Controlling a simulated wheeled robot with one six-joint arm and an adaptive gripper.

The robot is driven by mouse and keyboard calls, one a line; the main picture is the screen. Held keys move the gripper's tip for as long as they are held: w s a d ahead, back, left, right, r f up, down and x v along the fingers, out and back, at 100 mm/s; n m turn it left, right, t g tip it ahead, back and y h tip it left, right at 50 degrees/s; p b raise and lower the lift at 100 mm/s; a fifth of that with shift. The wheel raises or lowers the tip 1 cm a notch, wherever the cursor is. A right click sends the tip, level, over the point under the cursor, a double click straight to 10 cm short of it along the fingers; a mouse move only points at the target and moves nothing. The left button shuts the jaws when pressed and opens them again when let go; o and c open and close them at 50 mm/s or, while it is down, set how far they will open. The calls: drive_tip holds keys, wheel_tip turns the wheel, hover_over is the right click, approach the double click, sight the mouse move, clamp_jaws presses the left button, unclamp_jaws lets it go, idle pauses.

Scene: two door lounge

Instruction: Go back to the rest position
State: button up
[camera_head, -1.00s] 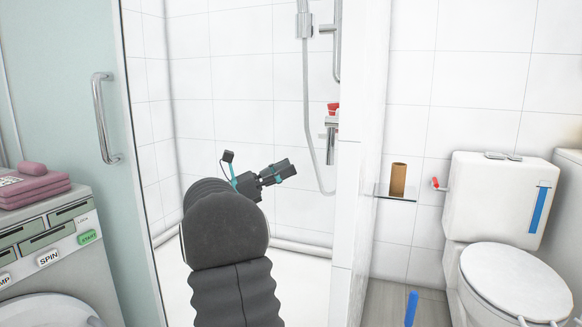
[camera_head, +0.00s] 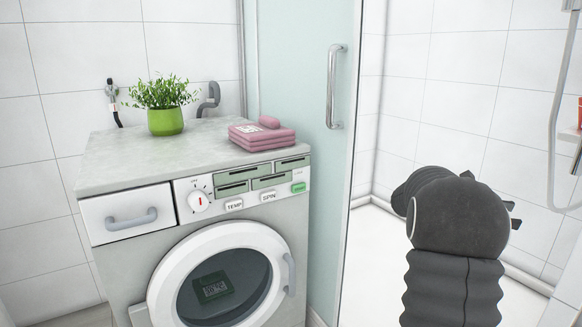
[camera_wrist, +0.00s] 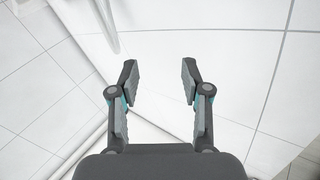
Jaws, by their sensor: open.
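My gripper (camera_wrist: 159,90) is open and empty in the wrist view, its two fingers apart with only white tiled wall and shower floor behind them. In the head view my dark arm stands at the right, in front of the shower opening, and hides nearly all of the gripper.
A washing machine (camera_head: 115,255) stands at the left, its round door (camera_head: 262,236) shut. On it are a potted plant (camera_head: 165,122) and folded pink towels (camera_head: 262,137). A glass shower door (camera_head: 300,70) with a metal handle (camera_head: 334,86) stands between machine and shower.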

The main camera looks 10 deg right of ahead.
drive_tip(key=s+a+f+m+t+y, duration=0.25)
drive_tip(key=a+f+t+y, duration=0.2)
drive_tip(key=a+f, duration=0.4)
drive_tip(key=s+a+f+m+t+y, duration=0.25)
drive_tip(key=a+f+m+y, duration=0.2)
drive_tip(key=a, duration=0.75)
drive_tip(key=s+a+r+t+y, duration=0.1)
drive_tip(key=s+a+t+y, duration=0.1)
drive_tip(key=a, duration=0.6)
drive_tip(key=s+a+r+m+t+y, duration=0.1)
drive_tip(key=s+a+t+y, duration=0.1)
drive_tip(key=a, duration=0.7)
drive_tip(key=s+a+r+t+y+p, duration=0.1)
drive_tip(key=s+a+t, duration=0.3)
drive_tip(key=a, duration=0.5)
drive_tip(key=shift+s+a+r+y, duration=0.15)
drive_tip(key=shift+s+r+y, duration=0.25)
drive_tip(key=shift+y, duration=0.2)
drive_tip(key=shift+c, duration=0.5)
